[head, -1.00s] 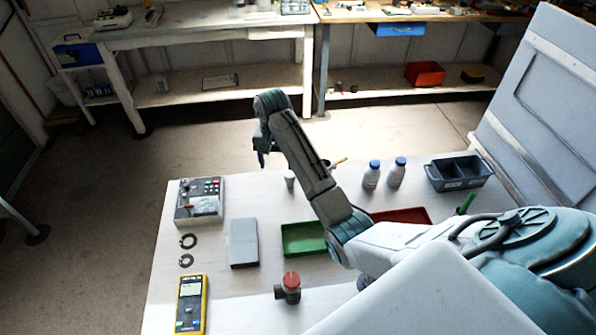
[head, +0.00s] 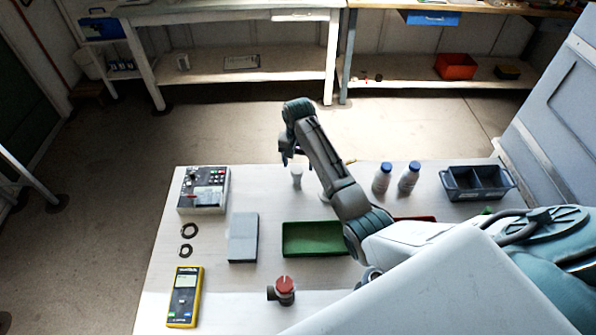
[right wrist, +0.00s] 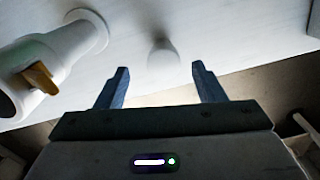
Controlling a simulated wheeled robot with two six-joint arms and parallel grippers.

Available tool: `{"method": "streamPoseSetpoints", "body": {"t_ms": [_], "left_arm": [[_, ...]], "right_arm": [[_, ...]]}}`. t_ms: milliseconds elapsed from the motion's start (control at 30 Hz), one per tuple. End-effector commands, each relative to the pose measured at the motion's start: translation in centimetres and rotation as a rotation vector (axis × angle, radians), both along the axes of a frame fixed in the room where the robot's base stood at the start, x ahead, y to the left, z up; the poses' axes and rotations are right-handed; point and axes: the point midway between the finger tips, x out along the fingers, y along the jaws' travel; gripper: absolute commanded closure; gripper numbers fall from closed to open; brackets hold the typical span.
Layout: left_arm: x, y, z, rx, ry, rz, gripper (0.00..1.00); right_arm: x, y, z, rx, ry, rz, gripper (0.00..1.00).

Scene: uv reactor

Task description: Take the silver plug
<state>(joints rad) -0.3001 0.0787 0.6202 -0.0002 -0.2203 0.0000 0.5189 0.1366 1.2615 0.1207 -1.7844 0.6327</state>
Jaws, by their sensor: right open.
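The silver plug looks like the small pale grey cylinder (head: 297,180) standing upright at the far side of the white table. My right gripper (head: 290,160) is above and just beyond it, with its jaws open and empty. In the right wrist view the plug (right wrist: 162,54) is ahead of the open fingers (right wrist: 160,72), roughly centred between them and apart from them. Its lower part is blurred and dim there. My left gripper is not in view.
Two blue-capped bottles (head: 382,178), a grey divided bin (head: 477,182), a green tray (head: 312,240) and a control box (head: 204,190) share the table.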

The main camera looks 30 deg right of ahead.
Motion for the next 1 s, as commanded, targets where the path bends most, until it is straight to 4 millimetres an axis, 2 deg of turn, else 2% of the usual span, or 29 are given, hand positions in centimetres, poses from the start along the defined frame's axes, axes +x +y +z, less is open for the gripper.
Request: {"method": "streamPoseSetpoints", "body": {"t_ms": [33,200,467,567,733,1000], "left_arm": [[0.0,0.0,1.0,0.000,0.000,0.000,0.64],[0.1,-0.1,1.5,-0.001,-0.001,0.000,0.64],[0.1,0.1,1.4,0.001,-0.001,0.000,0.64],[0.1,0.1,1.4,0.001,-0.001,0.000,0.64],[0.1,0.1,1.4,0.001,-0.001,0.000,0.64],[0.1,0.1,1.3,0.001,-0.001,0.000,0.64]], "right_arm": [[0.1,0.2,-0.1,0.002,0.004,0.001,0.37],[0.2,0.2,-2.3,0.001,0.000,0.001,0.37],[0.2,0.1,-2.8,0.000,-0.001,0.001,0.37],[0.2,0.1,-2.8,0.000,-0.001,0.001,0.53],[0.2,0.1,-2.8,0.000,-0.001,0.001,0.86],[0.2,0.1,-2.7,0.000,-0.003,0.001,0.86]]}}
